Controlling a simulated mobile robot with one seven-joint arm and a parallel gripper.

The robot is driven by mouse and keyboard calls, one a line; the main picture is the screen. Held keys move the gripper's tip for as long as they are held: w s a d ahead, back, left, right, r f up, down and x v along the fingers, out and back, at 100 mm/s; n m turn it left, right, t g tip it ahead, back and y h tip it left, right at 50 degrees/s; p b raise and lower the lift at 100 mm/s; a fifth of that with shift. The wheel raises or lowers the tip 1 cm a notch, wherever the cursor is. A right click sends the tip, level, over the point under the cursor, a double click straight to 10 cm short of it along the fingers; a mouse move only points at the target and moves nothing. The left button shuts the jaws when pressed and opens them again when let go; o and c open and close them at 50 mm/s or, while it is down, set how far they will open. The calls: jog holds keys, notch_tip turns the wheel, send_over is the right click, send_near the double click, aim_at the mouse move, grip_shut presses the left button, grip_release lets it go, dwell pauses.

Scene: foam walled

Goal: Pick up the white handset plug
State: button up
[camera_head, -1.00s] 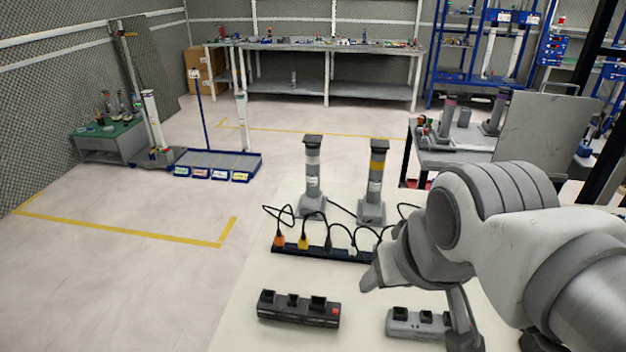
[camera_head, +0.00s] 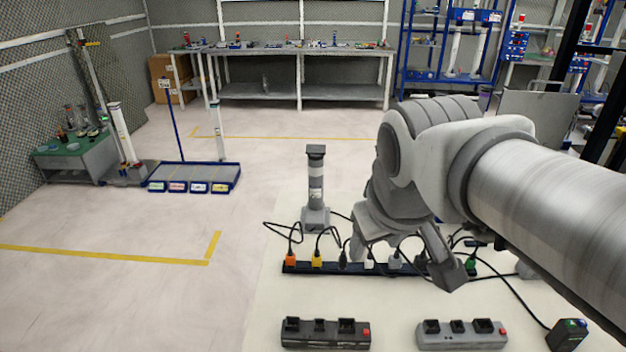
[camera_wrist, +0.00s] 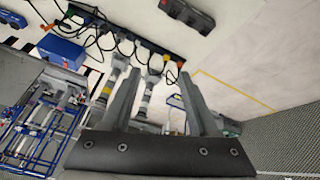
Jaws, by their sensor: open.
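The white handset plug (camera_head: 369,262) stands upright in a dark power strip (camera_head: 303,269) on the pale table, between a black plug (camera_head: 343,259) and a grey plug (camera_head: 394,263). My gripper (camera_head: 404,270) is open over the strip, its two fingers apart with nothing seen held between them. In the head view the white plug shows between the fingers, nearer the left one; contact cannot be told. In the wrist view my gripper (camera_wrist: 158,75) points towards the strip (camera_wrist: 150,43), but the white plug is too small to pick out there.
Orange (camera_head: 291,259), yellow (camera_head: 317,260) and green (camera_head: 471,264) plugs with looping black cables share the strip. A black charger (camera_head: 325,335) and a grey charger (camera_head: 460,335) lie in front. A grey column (camera_head: 316,195) stands behind. The table's left part is clear.

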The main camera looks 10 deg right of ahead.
jog(key=w+r+n+h, duration=0.1)
jog(key=w+n, duration=0.2)
jog(key=w, duration=0.4)
jog(key=n+g+y+b, duration=0.25)
jog(key=n+g, duration=0.25)
jog(key=n, duration=0.6)
send_over(370, 253)
notch_tip(370, 253, down, 18)
jog(key=shift+h, duration=0.35)
notch_tip(370, 253, down, 11)
jog(key=shift+s+d+r+b, duration=0.1)
jog(key=shift+r+b, duration=0.05)
jog(key=shift+b, duration=1.1)
jog(key=shift+w+f+b, duration=0.2)
jog(key=shift+f+b, duration=0.25)
jog(key=shift+f, duration=2.55)
jog(key=shift+c, duration=0.2)
grip_shut()
